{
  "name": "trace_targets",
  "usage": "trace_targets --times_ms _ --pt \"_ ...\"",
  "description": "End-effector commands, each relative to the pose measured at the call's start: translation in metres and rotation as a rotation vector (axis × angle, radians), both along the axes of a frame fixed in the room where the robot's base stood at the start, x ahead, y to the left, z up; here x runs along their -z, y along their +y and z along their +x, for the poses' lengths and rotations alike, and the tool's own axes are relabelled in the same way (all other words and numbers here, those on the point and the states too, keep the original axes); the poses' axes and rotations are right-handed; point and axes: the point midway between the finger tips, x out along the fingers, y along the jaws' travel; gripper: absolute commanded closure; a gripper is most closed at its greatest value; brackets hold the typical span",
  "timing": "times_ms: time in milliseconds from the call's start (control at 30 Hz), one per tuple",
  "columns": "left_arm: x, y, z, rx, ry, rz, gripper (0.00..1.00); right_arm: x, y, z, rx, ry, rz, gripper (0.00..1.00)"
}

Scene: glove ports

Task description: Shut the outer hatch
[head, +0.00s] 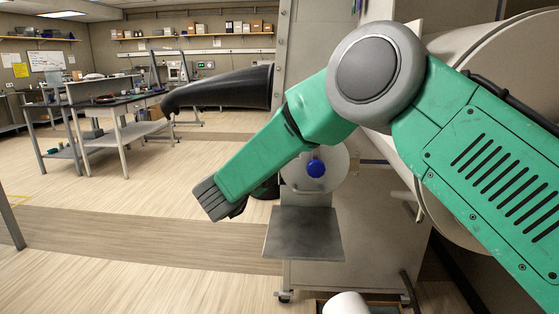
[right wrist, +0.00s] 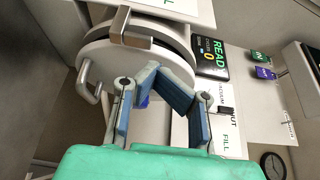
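A large pale round hatch (right wrist: 120,55) with metal handles fills the upper left of the right wrist view. I cannot tell whether it is seated or ajar. In the head view a smaller pale disc (head: 297,178) with a blue knob (head: 316,168) is partly behind my right arm. My right gripper (head: 220,202) is at the end of the green arm, left of this disc. In the right wrist view my right gripper (right wrist: 160,100) has its two blue-grey fingers spread, with nothing held between them. A bit of blue shows behind the fingers. My left gripper is not in view.
A grey shelf (head: 303,232) juts out below the disc. A black glove (head: 220,90) sticks out to the left. A large pale cylinder (head: 500,75) stands behind my right arm. A display (right wrist: 208,58) is beside the hatch. Open floor lies to the left.

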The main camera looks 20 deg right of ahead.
Motion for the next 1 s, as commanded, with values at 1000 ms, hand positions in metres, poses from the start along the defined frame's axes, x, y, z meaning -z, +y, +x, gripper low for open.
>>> trace_targets --times_ms 1000 --pt "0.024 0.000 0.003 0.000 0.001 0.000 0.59 -0.016 -0.014 -0.058 -0.617 -0.153 -0.139 0.81"
